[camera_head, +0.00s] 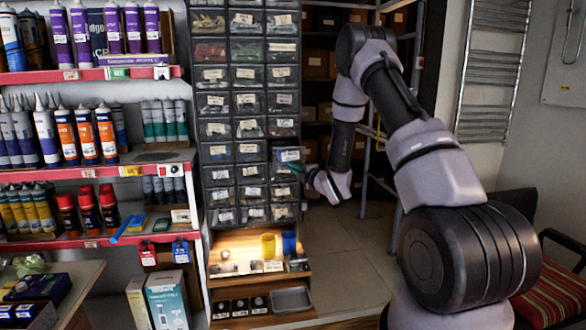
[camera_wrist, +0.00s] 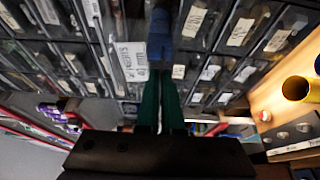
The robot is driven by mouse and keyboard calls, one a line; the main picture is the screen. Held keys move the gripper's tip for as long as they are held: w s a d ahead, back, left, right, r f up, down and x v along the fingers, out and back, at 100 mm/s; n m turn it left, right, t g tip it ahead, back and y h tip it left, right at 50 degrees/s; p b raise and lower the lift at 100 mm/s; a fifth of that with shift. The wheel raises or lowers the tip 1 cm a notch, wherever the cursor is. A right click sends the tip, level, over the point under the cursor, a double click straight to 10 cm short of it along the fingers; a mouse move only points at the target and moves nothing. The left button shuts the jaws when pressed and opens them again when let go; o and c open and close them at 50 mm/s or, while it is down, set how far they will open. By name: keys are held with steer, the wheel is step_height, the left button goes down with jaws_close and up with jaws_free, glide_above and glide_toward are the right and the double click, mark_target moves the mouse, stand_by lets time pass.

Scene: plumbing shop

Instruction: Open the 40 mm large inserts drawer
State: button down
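The 40 mm large inserts drawer (camera_head: 290,155) is in the right column of the dark drawer cabinet (camera_head: 238,173) in the head view. It sticks out past the drawers around it, so it is partly open. In the wrist view its white label (camera_wrist: 132,61) reads "inserts" and "40", tilted, and something blue shows beyond it. My gripper (camera_head: 293,169) is at the drawer's front, just below the label. In the wrist view its two green fingers (camera_wrist: 160,82) are close together at the front edge, seemingly shut on the handle. The handle is hidden between the fingertips.
A wooden ledge (camera_head: 228,246) below the cabinet holds a yellow cup (camera_head: 268,245), a blue cup (camera_head: 289,243) and small fittings. Shelves of tubes (camera_head: 85,135) stand at the left. Floor (camera_head: 345,240) right of the cabinet is clear. A red-cushioned chair (camera_head: 556,290) is at the right.

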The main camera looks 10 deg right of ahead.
steer(key=shift+d, duration=0.1)
steer(key=c, duration=1.1)
jaws_free()
steer(key=shift+o, duration=0.2)
steer(key=v, duration=1)
steer(key=shift+s, duration=0.35)
steer(key=shift+d, duration=0.15)
